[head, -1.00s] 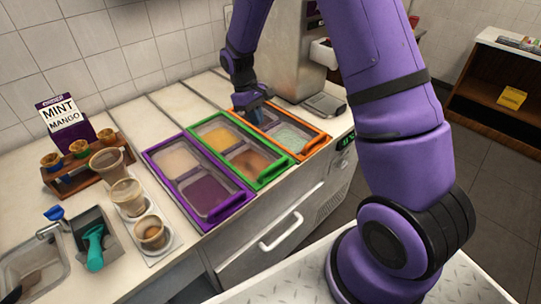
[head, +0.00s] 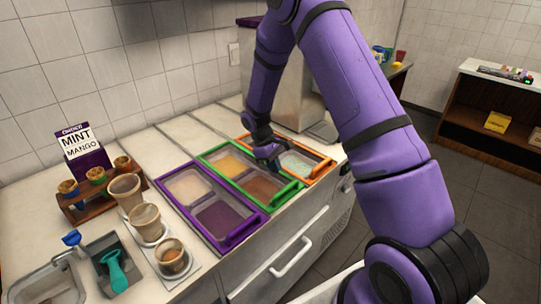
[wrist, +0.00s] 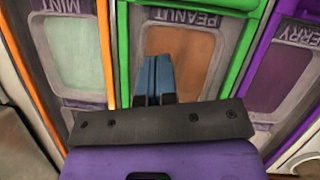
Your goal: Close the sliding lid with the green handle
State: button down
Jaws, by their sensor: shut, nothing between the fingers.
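The green-framed topping unit (head: 240,204) is in the middle of the row in the head view, with a yellow topping at the back and a brown one in front. Its green front end (head: 285,195) faces the counter's front edge. In the wrist view its green rim (wrist: 239,60) shows beside the PEANUT pane. My gripper (head: 274,164) is shut and empty, pointing down near the border of the green and orange units. Its blue fingers (wrist: 154,77) cover part of the peanut pane in the wrist view. I cannot tell whether the fingers touch anything.
The orange-framed unit (head: 322,172) lies right of the green one and the purple-framed unit (head: 222,243) left of it. Cups (head: 145,222) and a teal scoop (head: 114,270) stand further left. A metal machine (head: 285,90) stands behind.

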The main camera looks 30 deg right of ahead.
aim_at(282, 186)
jog(key=shift+x, duration=0.95)
jog(key=shift+s+d, duration=0.7)
jog(key=shift+s, duration=0.3)
jog(key=shift+s+d, duration=0.45)
jog(key=shift+s, duration=0.2)
